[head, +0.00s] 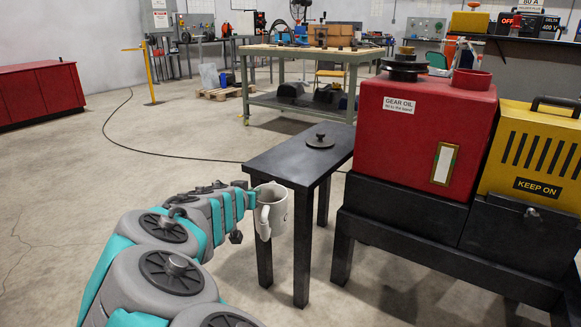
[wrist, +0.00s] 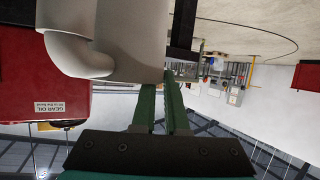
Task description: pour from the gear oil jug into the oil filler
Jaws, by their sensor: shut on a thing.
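My gripper (head: 252,201) is shut on the gear oil jug (head: 274,209), a pale grey mug-like vessel with a handle. The jug is about upright in the head view, in front of the small dark table's left end. In the wrist view, which is upside down, the green fingers (wrist: 166,90) meet the side of the jug (wrist: 130,35). The jug's contents are hidden. The oil filler (head: 472,80) appears as a short red collar on top of the red gear oil box (head: 424,133), right of and higher than the jug in the head view.
A round dark lid (head: 320,141) with a knob lies on the small dark table (head: 285,163). A black pulley (head: 404,68) stands on the red box beside the filler. A yellow guard (head: 535,150) adjoins the box on the right. The floor at left is mostly clear.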

